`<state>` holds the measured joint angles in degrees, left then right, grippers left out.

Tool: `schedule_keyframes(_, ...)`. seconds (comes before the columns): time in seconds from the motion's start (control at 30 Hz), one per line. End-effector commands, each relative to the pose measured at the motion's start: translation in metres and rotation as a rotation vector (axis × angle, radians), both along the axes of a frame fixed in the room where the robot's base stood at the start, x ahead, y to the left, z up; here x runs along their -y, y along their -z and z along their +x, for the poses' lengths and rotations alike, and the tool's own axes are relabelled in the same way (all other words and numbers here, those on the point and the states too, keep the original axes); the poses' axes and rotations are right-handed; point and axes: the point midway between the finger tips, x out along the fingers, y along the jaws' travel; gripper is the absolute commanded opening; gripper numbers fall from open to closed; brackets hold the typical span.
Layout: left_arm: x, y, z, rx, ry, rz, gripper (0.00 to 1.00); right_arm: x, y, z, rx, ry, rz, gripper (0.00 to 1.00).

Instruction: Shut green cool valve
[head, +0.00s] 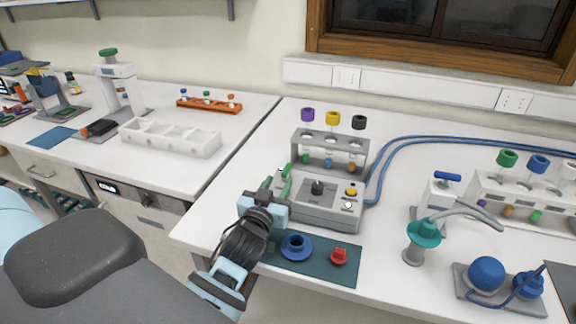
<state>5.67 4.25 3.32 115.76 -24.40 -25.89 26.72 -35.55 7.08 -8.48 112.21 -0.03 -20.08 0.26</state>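My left gripper (275,184) reaches up from the bottom centre to the left end of a grey control box (320,214). The box carries a black knob (317,187) and a yellow knob (352,190). Another green knob (108,51) tops a white stand at the far left. My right gripper is not in view.
A grey rack (330,142) with capped tubes stands behind the box. A dark mat (325,270) in front holds a blue round part (296,246) and a red part (339,256). Blue hoses (400,149) run right. A teal-topped post (424,234) stands to the right.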

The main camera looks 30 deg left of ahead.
Motion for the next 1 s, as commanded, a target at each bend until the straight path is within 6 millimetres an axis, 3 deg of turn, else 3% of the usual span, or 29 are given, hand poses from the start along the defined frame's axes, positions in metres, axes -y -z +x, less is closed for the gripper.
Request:
schedule_keyframes(0.6, -0.016, -0.002, 0.068, 0.002, 0.001, 0.001, 0.36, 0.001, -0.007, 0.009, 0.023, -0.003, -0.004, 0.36)
schedule_keyframes(1.0, -0.018, -0.001, 0.075, 0.002, 0.001, 0.000, 0.36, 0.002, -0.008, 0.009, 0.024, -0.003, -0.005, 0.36)
